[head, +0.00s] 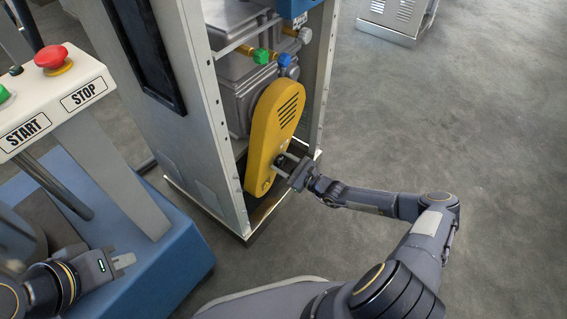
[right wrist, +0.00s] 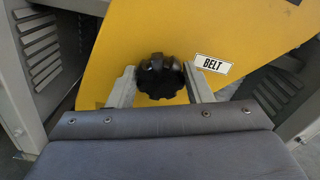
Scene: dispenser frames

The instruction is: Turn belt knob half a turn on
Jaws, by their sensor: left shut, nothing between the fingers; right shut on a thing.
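The belt knob (right wrist: 161,77) is a black, lobed knob on the yellow belt guard (right wrist: 110,60), beside a white BELT label (right wrist: 213,64). In the head view the yellow guard (head: 272,125) stands inside the grey cabinet. My right gripper (head: 284,163) reaches the guard's lower part. In the right wrist view its two fingers (right wrist: 161,88) lie on either side of the knob, shut on it. In the head view the knob is mostly hidden by the gripper. My left gripper (head: 124,261) is shut and empty at the lower left, away from the guard.
A panel with a red STOP button (head: 54,58) and a green START button (head: 3,93) stands at the left, above a blue base (head: 165,262). The cabinet's upright posts (head: 226,150) flank the guard. Green and blue valve knobs (head: 261,56) sit above it.

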